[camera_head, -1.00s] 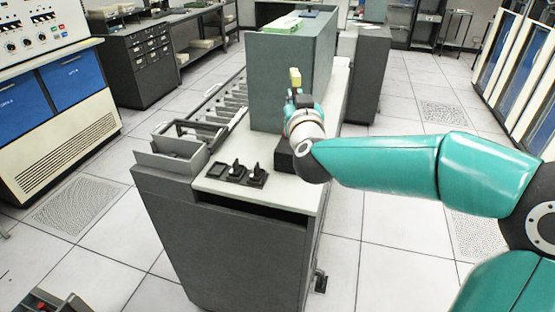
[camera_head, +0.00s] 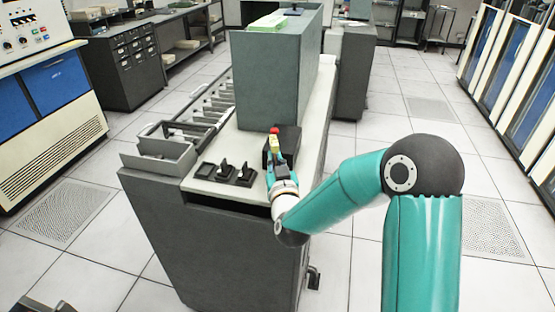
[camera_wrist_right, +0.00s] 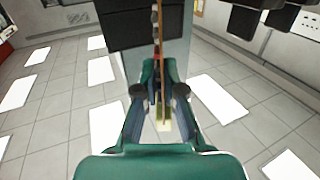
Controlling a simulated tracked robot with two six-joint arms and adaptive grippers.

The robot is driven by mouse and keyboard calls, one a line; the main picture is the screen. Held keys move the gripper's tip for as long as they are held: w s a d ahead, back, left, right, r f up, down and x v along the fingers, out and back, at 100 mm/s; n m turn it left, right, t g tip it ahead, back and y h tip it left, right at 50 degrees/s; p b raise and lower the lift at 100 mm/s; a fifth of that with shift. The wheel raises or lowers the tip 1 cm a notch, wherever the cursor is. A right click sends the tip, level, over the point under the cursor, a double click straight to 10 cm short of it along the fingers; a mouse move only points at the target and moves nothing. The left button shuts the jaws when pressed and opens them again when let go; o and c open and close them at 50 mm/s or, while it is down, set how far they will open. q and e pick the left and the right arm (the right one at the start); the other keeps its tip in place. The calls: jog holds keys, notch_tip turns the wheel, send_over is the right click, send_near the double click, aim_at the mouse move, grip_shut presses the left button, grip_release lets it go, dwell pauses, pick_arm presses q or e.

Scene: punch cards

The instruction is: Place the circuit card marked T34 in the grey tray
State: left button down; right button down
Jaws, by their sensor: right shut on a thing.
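My right gripper (camera_head: 273,160) is shut on a thin card (camera_head: 274,146), yellowish with a red end, above the front end of the machine's white top. In the right wrist view the card (camera_wrist_right: 160,90) is seen nearly edge-on between the fingers (camera_wrist_right: 160,98) of that gripper. No marking on it can be read, so I cannot tell if it is T34. A grey open tray (camera_head: 157,164) sits at the left front corner of the machine, left of the gripper. My left gripper is not in view.
Black switches (camera_head: 225,171) stand on the white top between the tray and the gripper. A black block (camera_head: 287,141) is just behind the gripper. A tall grey cabinet (camera_head: 270,80) rises behind. A row of grey slots (camera_head: 205,112) runs along the left side.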

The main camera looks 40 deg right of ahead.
jog(key=shift+f, duration=0.2)
jog(key=c, duration=1.7)
grip_release()
jog(key=shift+f, duration=0.1)
jog(key=o, duration=0.4)
jog(key=shift+s+a, duration=0.1)
jog(key=shift+s, duration=0.1)
jog(key=b+v, duration=1.1)
jog(key=b, duration=0.2)
jog(key=shift+s+a, duration=0.15)
jog(key=shift+s, duration=0.05)
